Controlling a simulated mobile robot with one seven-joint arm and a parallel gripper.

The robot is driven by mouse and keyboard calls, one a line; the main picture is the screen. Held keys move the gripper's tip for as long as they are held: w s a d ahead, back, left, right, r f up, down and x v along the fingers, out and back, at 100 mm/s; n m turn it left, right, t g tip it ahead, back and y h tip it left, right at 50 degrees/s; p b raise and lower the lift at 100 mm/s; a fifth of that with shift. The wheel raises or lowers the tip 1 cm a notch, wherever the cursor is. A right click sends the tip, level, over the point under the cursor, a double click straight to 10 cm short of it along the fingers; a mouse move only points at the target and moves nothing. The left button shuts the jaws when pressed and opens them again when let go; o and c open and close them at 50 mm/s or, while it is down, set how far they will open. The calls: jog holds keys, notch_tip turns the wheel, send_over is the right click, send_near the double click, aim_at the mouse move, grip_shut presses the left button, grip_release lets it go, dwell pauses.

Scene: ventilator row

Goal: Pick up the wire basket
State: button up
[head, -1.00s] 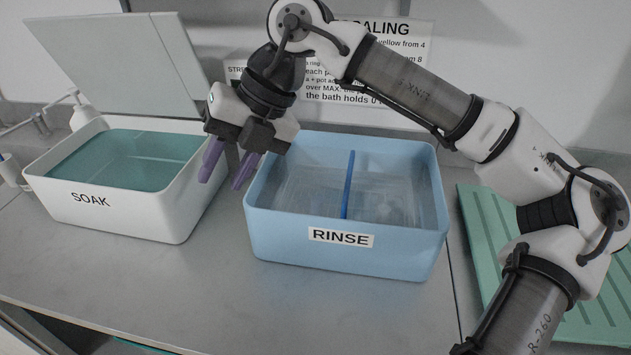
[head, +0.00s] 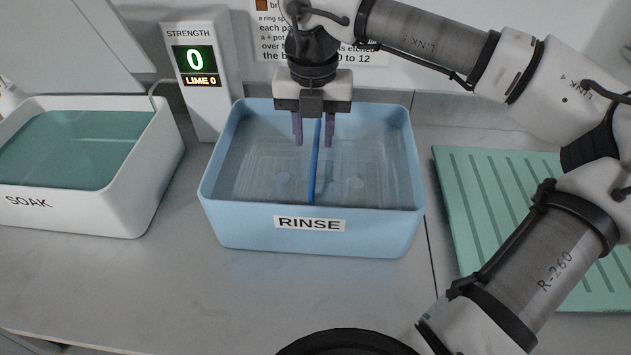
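The blue RINSE tub (head: 310,238) stands on the counter and holds clear water. Faint pale wire-like lines in the tub look like the wire basket (head: 250,185), but its outline is hard to make out through the water. A raised blue bar (head: 313,180) runs from back to front across the middle of the tub; I cannot tell whether it is the basket's handle. My gripper (head: 314,142) is open, pointing down over the back half of the tub. Its two purple fingers appear one on each side of the bar, with nothing held between them.
The white SOAK tub (head: 150,185) with teal liquid and an angled lid (head: 75,35) is at left. A STRENGTH display (head: 200,80) reading 0 stands behind. A green ribbed mat (head: 465,215) lies at right. The counter in front is clear.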

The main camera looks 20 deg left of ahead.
aim_at(315, 148)
jog(key=shift+w+f+p, duration=0.2)
jog(key=shift+f+p, duration=0.15)
jog(key=shift+f, duration=0.55)
jog(key=shift+w+f+p, duration=0.15)
jog(key=shift+f+p, duration=0.25)
jog(key=shift+f, duration=0.55)
jog(key=shift+w+f+p, duration=0.2)
jog(key=shift+f+p, duration=0.15)
jog(key=shift+f, duration=0.55)
jog(key=shift+c, duration=0.4)
grip_shut()
